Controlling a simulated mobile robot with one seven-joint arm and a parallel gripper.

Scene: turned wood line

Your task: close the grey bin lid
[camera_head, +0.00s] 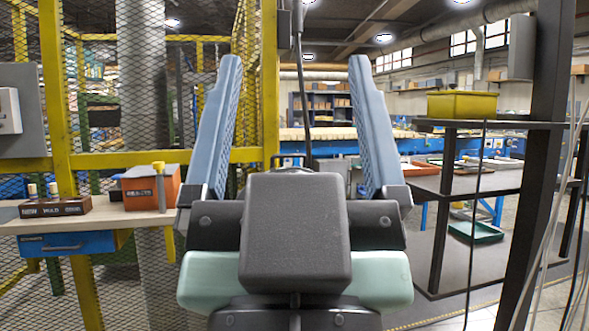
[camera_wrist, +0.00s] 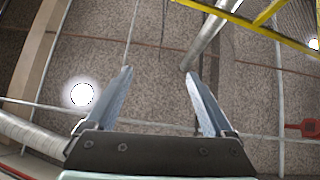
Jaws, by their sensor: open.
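My gripper (camera_head: 295,64) stands upright in the middle of the head view, its two blue-grey fingers wide apart with nothing between them. In the wrist view my gripper (camera_wrist: 158,73) is also open and empty, pointing at the ceiling. I cannot make out a grey bin lid for certain in either view.
A wooden bench (camera_head: 90,222) at the left carries a small block with bottles (camera_head: 55,206) and has a blue drawer (camera_head: 65,246). A yellow mesh fence rises behind it. At the right, a dark shelf rack (camera_head: 465,186) holds a yellow bin (camera_head: 462,104) and trays.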

